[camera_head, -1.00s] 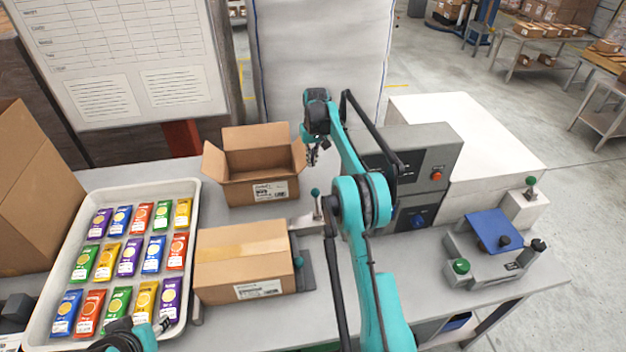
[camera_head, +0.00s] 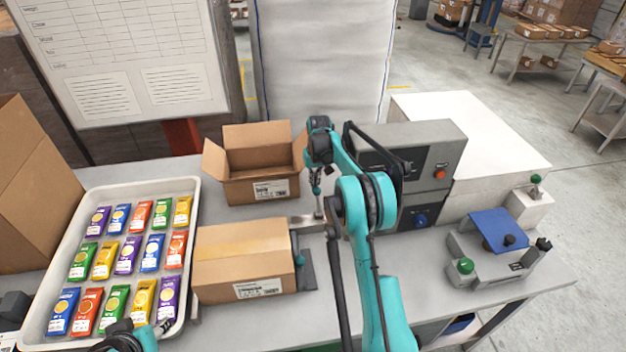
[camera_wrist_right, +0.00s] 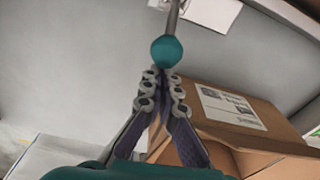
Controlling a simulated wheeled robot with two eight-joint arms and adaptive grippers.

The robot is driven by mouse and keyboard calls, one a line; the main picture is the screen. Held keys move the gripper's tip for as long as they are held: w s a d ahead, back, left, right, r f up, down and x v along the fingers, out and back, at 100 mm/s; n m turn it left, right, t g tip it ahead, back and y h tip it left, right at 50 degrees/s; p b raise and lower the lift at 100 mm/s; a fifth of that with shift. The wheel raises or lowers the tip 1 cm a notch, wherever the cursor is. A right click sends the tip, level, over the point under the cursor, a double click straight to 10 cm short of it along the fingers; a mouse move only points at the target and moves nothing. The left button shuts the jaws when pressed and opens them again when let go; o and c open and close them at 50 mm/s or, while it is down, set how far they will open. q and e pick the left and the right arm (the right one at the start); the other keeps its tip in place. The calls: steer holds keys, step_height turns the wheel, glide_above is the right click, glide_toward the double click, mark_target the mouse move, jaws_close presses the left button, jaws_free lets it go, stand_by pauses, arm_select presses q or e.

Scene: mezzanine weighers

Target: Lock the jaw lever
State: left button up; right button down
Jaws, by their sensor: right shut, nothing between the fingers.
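The jaw lever (camera_head: 319,206) is a thin metal rod with a teal ball knob, standing on a grey bracket beside the closed carton. My right gripper (camera_head: 316,181) is over the knob, with its fingers pointing down. In the right wrist view the teal knob (camera_wrist_right: 166,51) sits right at the shut fingertips (camera_wrist_right: 161,76), not between them; whether they touch is unclear. The closed carton (camera_head: 243,262) lies against a dark jaw plate (camera_head: 306,270). My left gripper (camera_head: 128,337) is partly in view at the bottom left, over the tray's near edge; its fingers are unclear.
An open carton (camera_head: 262,190) stands behind the lever. A grey control box (camera_head: 424,150) with a red button is to its right. A tray (camera_head: 193,215) of colourful packets is at the left. A device with a blue plate (camera_head: 491,228) is at the right.

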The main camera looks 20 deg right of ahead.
mark_target(316, 188)
steer(key=shift+s, duration=0.1)
stand_by(0.4)
steer(key=shift+s+a+r+t, duration=0.1)
steer(key=shift+s+r+t, duration=0.15)
steer(key=shift+t, duration=0.15)
steer(key=shift+s+a+r+t+h+b, duration=0.15)
steer(key=shift+s+r+t+h+b, duration=0.1)
steer(key=shift+s+t+b, duration=0.3)
steer(key=shift+s+a+r+t+h+b, duration=0.15)
steer(key=shift+s+r+t+b, duration=0.2)
steer(key=shift+s+t, duration=0.3)
steer(key=s+t+b, duration=0.2)
steer(key=s+a+t+h+b, duration=0.1)
steer(key=shift+s+r, duration=0.2)
steer(key=shift+r, duration=0.1)
steer(key=s+t+b, duration=0.1)
steer(key=b, duration=0.1)
steer(key=s+t+b, duration=0.2)
steer(key=s+a+t+h+b, duration=0.1)
steer(key=t+b, duration=0.1)
steer(key=shift+s+f, duration=0.3)
steer(key=shift+s, duration=0.1)
steer(key=shift+s+a+f+t+b, duration=0.1)
steer(key=shift+s+a+t+b, duration=0.1)
steer(key=shift+s+t+b, duration=0.5)
steer(key=shift+s+a+f+b, duration=0.2)
steer(key=shift+s+b, duration=0.2)
steer(key=shift+b, duration=0.35)
